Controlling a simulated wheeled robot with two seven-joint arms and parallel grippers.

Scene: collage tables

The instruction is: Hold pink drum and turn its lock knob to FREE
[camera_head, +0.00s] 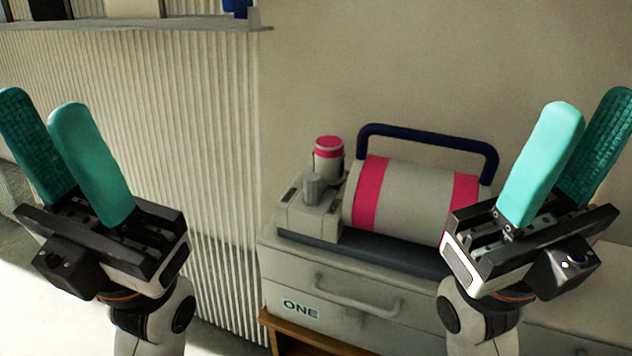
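The drum (413,198) is a light grey cylinder with pink bands, lying on its side on a dark base (400,252) on a cabinet. A dark blue bar handle (430,137) arches over it. At its left end is a grey block with a short grey knob (318,188) on top, which may be the lock knob; its setting cannot be read. My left gripper (50,122) is raised at the far left, open and empty, well away from the drum. My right gripper (583,120) is raised at the right, open and empty, its hand covering the drum's right end.
A small pink-topped canister (328,153) stands behind the knob. The drawer cabinet (380,290) carries a label reading ONE (300,308) and a bar pull. A ribbed panel (190,170) stands at the left, under a shelf (130,23).

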